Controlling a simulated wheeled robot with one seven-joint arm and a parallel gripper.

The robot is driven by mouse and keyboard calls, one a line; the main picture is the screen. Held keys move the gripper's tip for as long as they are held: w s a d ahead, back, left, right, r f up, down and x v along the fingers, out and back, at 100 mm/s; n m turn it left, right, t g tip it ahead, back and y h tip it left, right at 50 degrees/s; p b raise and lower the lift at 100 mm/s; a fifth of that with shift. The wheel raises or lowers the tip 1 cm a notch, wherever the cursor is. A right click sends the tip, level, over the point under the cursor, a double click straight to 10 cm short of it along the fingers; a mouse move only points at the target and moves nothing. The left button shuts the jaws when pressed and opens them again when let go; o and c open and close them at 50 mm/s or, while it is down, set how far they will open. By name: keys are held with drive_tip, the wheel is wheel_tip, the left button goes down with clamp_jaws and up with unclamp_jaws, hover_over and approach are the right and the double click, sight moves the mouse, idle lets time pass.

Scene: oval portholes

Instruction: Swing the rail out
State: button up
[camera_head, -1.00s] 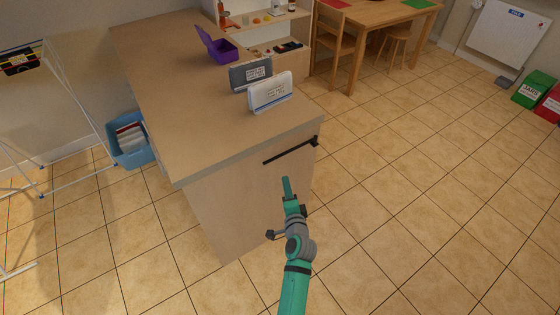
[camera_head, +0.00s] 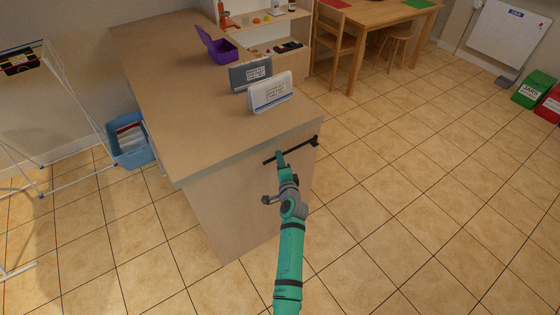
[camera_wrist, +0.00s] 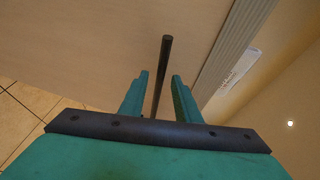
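The rail (camera_head: 297,149) is a thin black bar along the end panel of the wooden counter, just under the top edge. In the head view it runs from a bracket at the counter's right corner to a free end on the left. My gripper (camera_head: 280,158) is at the rail, left of its middle. In the wrist view the rail (camera_wrist: 163,70) passes between the two green fingers of my gripper (camera_wrist: 158,95), with a gap visible on both sides. The fingers are open. The wrist view does not show the rail's bracket end clearly.
The counter top (camera_head: 185,110) carries a white labelled box (camera_head: 270,93), a grey one (camera_head: 250,73) and a purple open box (camera_head: 218,47). A blue bin (camera_head: 132,141) and a white drying rack (camera_head: 75,95) stand left.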

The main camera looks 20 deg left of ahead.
drive_tip(key=shift+w+a, duration=0.15)
drive_tip(key=shift+w, duration=0.1)
clamp_jaws()
